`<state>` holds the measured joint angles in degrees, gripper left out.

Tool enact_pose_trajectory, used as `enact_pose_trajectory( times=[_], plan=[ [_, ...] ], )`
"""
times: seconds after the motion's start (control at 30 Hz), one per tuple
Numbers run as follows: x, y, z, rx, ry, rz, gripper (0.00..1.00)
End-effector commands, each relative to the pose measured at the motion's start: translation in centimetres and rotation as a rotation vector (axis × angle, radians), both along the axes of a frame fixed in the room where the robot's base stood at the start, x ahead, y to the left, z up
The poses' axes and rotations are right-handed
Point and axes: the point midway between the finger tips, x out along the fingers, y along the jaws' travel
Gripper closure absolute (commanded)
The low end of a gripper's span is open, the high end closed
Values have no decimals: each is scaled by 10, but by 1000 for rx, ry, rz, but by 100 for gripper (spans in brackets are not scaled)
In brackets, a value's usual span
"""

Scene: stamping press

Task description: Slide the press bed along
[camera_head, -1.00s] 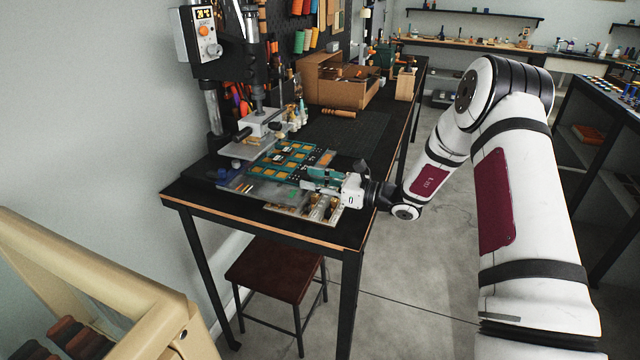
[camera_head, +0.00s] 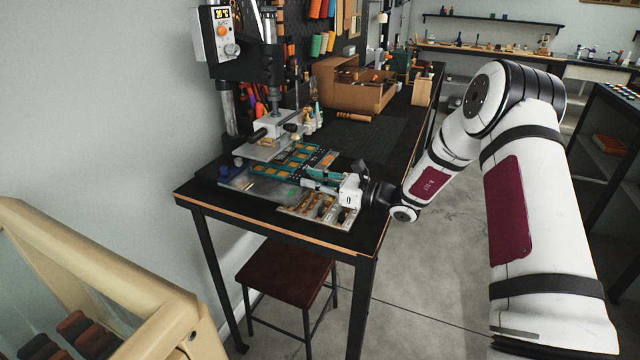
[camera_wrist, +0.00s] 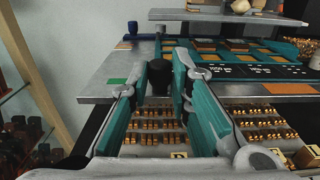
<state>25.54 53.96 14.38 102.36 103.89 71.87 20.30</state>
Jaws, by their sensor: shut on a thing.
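The stamping press (camera_head: 268,125) stands at the left of the black table. Its bed is a flat grey plate (camera_head: 268,188) reaching out below the press head; its grey edge also shows in the wrist view (camera_wrist: 103,78). A black knob (camera_wrist: 159,76) stands upright at the bed's near edge in the wrist view. My gripper (camera_head: 308,183) is low over the table on the right of the bed. In the wrist view its teal fingers (camera_wrist: 163,72) are around the knob, shut on it. The fingers hide part of the knob's sides and the bed edge.
A tray of brass type (camera_head: 325,212) lies just under my gripper at the table's front. A stool (camera_head: 285,275) is in front of the table.

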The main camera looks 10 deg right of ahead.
Motion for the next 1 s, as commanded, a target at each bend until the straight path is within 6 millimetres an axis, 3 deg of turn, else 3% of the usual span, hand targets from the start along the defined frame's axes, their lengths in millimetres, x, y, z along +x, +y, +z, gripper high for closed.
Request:
enact_pose_trajectory(
  times=[0.7,0.73,0.8,1.0],
  plan=[
    [23,32,-1,-4,2,0,100],
    [23,31,-1,-4,2,0,77],
    [23,31,-1,-4,2,0,61],
    [23,31,-1,-2,2,-1,58]
  ],
)
